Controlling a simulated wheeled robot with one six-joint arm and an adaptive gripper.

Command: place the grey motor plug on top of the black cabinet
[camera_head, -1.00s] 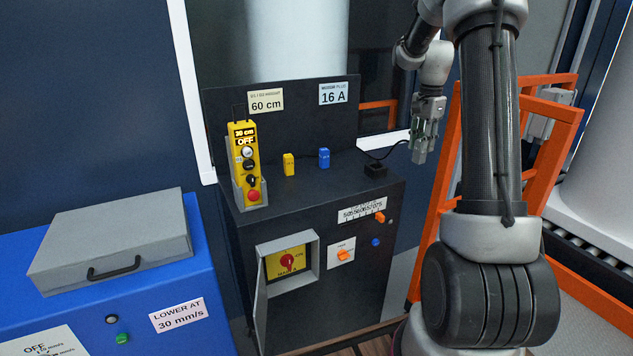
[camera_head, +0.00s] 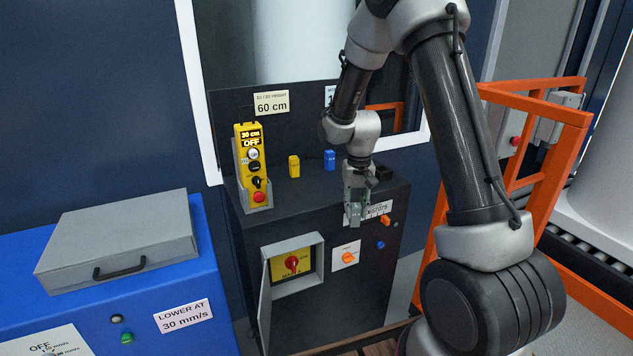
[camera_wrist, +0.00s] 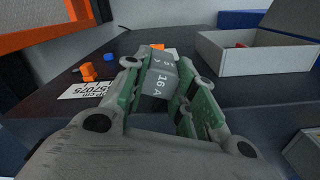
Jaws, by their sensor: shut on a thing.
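The black cabinet (camera_head: 305,189) stands in the middle of the head view, its flat top partly covered by my arm. My gripper (camera_head: 355,216) points down and overlaps the cabinet's upper front edge at the right, over the white number label. In the wrist view my gripper (camera_wrist: 161,92) is shut on the grey motor plug (camera_wrist: 160,84), which is marked 16 A and sits between the green pads. The cabinet's dark front face lies beyond it. I cannot tell whether the plug touches the cabinet.
An open switch box (camera_head: 293,262) juts from the front. An orange frame (camera_head: 545,180) stands right.

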